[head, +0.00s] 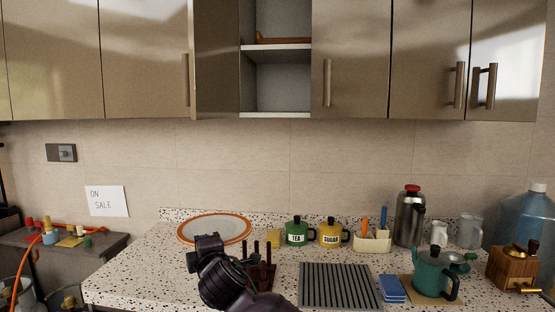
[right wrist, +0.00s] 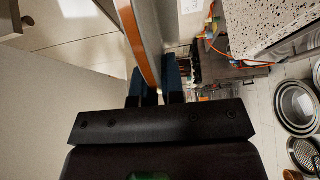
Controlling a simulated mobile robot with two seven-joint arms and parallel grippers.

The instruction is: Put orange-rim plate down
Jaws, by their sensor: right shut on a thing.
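The white plate with the orange rim (head: 214,229) shows at the left back of the speckled counter in the head view. My right gripper (head: 208,242) reaches up to its near edge. In the right wrist view the plate's orange rim (right wrist: 140,45) runs edge-on between the two fingers of my right gripper (right wrist: 158,88), which is shut on it. I cannot tell whether the plate touches the counter or is held just above it. My fingertips are hidden in the head view. My left gripper is not in view.
A dark peg rack (head: 262,270) stands close right of my right gripper. Green TEA (head: 299,231) and yellow SUGAR (head: 331,234) canisters stand right of the plate. A ridged grey mat (head: 340,286) lies in front. The counter's left front (head: 140,278) is bare.

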